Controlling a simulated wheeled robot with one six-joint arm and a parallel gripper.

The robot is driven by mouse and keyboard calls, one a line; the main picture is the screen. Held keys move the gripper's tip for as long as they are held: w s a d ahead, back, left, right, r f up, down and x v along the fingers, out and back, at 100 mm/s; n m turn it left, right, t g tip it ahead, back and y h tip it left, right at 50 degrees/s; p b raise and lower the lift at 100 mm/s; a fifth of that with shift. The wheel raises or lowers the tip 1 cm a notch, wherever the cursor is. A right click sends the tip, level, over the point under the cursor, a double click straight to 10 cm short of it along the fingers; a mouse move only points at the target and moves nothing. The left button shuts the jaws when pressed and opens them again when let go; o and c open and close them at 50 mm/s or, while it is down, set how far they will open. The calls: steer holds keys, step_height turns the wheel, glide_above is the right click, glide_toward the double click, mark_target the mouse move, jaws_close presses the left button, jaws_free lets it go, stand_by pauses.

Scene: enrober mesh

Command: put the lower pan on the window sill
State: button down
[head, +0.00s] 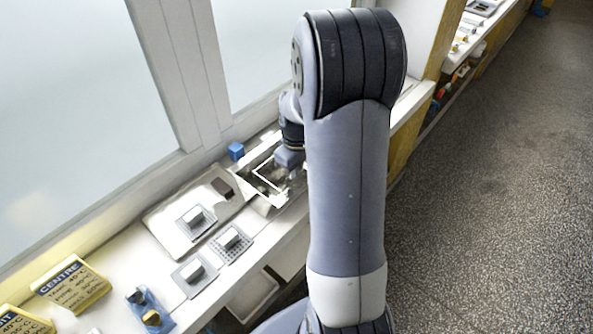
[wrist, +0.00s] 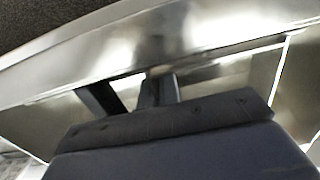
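A shiny metal pan-like basin (head: 290,192) with a bright pale rim sits in the counter beside the window, partly hidden by my arm. I cannot tell from the head view whether it is one pan or stacked pieces. My gripper (head: 283,172) is down at this metalwork, its tips hidden in the head view. In the wrist view the dark fingers (wrist: 158,90) are close against a long, shiny metal wall (wrist: 190,45). Whether they grip its edge is unclear. The window sill (head: 215,150) runs along the window's foot.
A small blue block (head: 236,151) stands by the basin. A pale board (head: 165,221) and several small mesh squares with white blocks lie on the counter. Yellow signs (head: 71,285) stand at lower left. A pale tray (head: 254,296) is below the counter. Floor at right is clear.

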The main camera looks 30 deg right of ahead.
steer(key=shift+f, duration=0.1)
steer(key=shift+f, duration=0.15)
steer(key=c, duration=1.7)
jaws_free()
step_height(320, 180, up, 12)
steer(key=shift+r, duration=0.2)
